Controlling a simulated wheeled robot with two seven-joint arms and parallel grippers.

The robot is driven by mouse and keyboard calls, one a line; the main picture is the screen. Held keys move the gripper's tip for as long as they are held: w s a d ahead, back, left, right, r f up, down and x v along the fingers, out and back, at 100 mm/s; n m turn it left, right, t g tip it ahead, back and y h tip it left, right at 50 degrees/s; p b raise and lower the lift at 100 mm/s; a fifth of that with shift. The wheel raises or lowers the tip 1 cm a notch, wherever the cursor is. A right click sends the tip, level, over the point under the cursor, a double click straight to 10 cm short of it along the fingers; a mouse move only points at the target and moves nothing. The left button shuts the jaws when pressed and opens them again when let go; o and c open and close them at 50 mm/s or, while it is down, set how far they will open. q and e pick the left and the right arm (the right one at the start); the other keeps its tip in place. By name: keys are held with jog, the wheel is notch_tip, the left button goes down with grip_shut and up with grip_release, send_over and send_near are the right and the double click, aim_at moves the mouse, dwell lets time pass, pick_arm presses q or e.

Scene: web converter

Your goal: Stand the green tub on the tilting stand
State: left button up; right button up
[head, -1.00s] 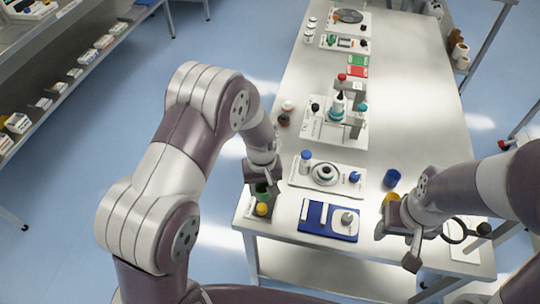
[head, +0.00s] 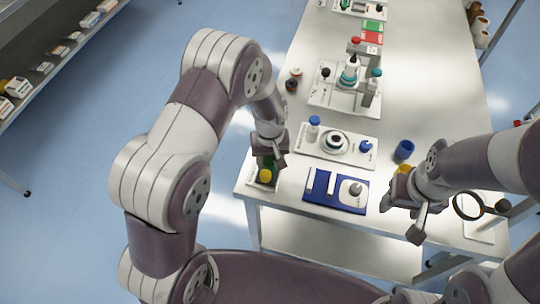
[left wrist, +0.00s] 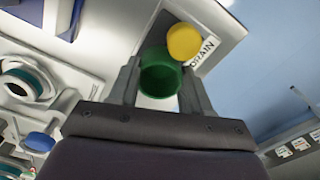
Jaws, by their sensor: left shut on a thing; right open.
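The green tub (head: 266,161) is between the fingers of my left gripper (head: 268,157), which is shut on it, over the table's near left corner. In the left wrist view the tub (left wrist: 160,75) shows its open round mouth, beside a yellow knob (left wrist: 184,41). I cannot tell whether the tub touches the plate under it. A white board with a round dark-ringed holder (head: 335,142) and blue-topped parts lies to the right; I cannot tell surely whether this is the tilting stand. My right gripper (head: 413,208) is open and empty near the table's front right.
The knob's white plate (left wrist: 222,22) bears the label "DRAIN". A blue board (head: 322,201) with white and grey parts lies at the front edge. A blue cup (head: 404,150), a yellow object (head: 403,169) and a black ring (head: 468,205) are near my right arm. The table's right middle is clear.

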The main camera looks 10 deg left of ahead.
pick_arm(q)
jog(key=shift+f, duration=0.1)
dwell(0.3)
jog(key=o, duration=1.4)
jog(key=shift+o, duration=0.2)
notch_tip(320, 180, up, 7)
jog(key=p, duration=0.6)
